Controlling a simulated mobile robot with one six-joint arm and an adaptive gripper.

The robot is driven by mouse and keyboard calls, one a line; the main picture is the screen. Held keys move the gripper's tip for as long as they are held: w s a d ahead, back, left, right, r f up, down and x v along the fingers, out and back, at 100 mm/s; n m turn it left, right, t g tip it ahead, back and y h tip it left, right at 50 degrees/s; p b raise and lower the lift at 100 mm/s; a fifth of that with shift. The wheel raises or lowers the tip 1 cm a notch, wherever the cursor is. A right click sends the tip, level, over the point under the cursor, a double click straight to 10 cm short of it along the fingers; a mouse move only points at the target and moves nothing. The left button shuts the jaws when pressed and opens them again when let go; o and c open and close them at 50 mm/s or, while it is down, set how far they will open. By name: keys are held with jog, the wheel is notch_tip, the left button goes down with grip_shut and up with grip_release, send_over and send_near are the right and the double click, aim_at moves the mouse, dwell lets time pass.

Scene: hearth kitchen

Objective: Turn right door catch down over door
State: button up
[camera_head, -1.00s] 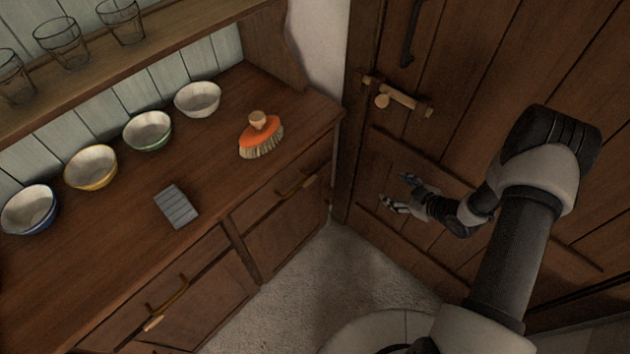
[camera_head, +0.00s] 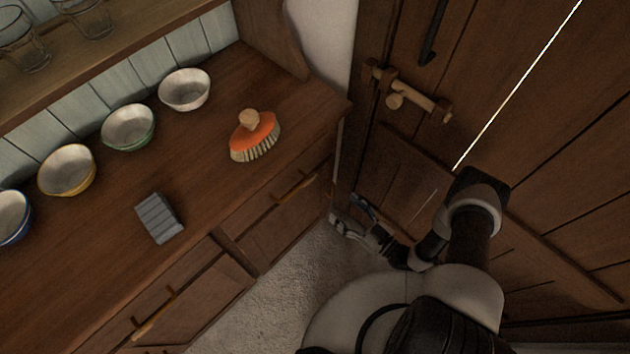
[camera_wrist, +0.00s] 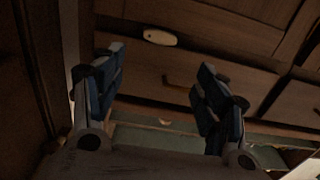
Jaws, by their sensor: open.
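In the wrist view a pale oval door catch (camera_wrist: 160,37) lies lengthwise along a wooden rail of the dresser. It sits between a panelled door (camera_wrist: 215,37) and a drawer with a handle (camera_wrist: 180,82). I cannot make out the catch in the head view. My gripper (camera_head: 346,211) is low beside the dresser's right front corner, above the floor. In the wrist view my gripper (camera_wrist: 162,60) is open and empty, its dark blue-grey fingers spread. The catch appears between and beyond the fingertips, apart from them.
The dresser top (camera_head: 95,235) holds several bowls, an orange brush (camera_head: 254,135) and a grey ribbed block (camera_head: 159,217). A plank door (camera_head: 480,60) with a wooden bolt (camera_head: 425,100) stands close on the right. Pale floor (camera_head: 280,300) lies free before the dresser.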

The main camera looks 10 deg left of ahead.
aim_at(311, 180)
jog(key=b+x, duration=0.3)
jog(key=x, duration=1)
jog(key=shift+w+a, duration=0.15)
jog(key=shift+a, duration=0.05)
jog(key=shift+c, duration=0.4)
jog(key=c, duration=1)
